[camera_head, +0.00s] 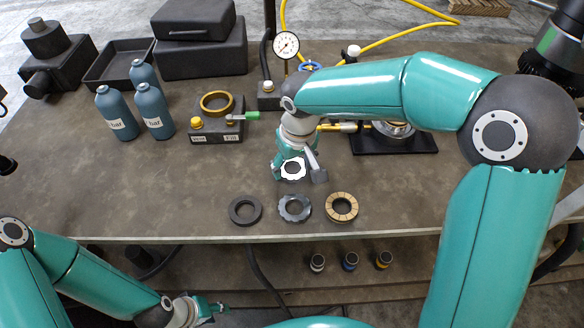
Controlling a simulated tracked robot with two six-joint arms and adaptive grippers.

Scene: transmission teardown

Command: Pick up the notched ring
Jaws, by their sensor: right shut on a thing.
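A white notched ring (292,178) with a scalloped edge is between the fingers of my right gripper (297,172), above the middle of the table. The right gripper is shut on it. Whether the ring touches the table is hard to tell. A grey notched ring (284,208) lies flat near the table's front edge, below the gripper in the picture. My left gripper (217,308) is low at the bottom, in front of the table edge and away from the rings. Its fingers are too small to read.
A dark plain ring (234,211) and a tan segmented ring (328,207) flank the grey one on the table (130,190). Blue bottles (117,115), a block with a brass ring (217,132) and a dial gauge (286,45) stand behind. The table's left front is clear.

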